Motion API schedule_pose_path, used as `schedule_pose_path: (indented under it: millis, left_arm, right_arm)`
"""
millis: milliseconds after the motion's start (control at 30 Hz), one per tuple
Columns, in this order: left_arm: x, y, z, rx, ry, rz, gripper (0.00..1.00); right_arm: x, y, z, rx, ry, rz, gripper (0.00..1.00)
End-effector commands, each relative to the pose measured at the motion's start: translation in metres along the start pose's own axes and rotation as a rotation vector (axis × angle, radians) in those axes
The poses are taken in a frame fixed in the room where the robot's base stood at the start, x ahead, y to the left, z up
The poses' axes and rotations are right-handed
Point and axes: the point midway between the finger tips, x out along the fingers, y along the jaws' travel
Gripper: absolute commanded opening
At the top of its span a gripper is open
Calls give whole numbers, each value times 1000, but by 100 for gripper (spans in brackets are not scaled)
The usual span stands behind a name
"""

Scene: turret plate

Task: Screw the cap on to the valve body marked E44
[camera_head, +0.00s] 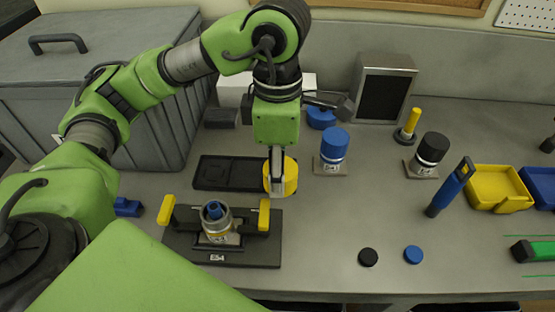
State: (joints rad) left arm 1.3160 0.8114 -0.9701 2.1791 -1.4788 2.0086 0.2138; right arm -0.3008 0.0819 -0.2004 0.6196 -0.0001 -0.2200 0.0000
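A grey valve body (217,222) with a blue inner part stands upright and uncapped in a dark fixture (262,252) with yellow clamp handles at both sides. The fixture's front label is small and looks like E54. My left gripper (278,190) points down, shut on a yellow cap (290,176); one finger crosses the cap's near side and the far finger is hidden. The cap is behind and to the right of the valve body, apparently raised. My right gripper is not in view.
Behind the fixture lies a dark plate (212,183). A blue-capped valve (334,143) and a black-capped valve (431,149) stand farther right. A black cap (368,257) and a blue cap (413,254) lie in front. A blue-handled tool (448,190) and yellow bin (490,194) are at right.

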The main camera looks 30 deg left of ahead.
Motion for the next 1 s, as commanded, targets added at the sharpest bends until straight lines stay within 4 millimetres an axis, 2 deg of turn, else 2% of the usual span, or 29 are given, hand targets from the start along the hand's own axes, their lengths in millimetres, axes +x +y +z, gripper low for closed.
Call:
schedule_pose_path:
  millis: [100,300,1000]
  left_arm:
    - [-6,-15,2,3,-1,3,24]
    - [-14,-28,2,0,0,1,24]
    - [-49,-31,2,-1,0,0,24]
  right_arm:
    - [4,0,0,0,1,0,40]
    - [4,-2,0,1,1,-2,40]
    - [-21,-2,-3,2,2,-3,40]
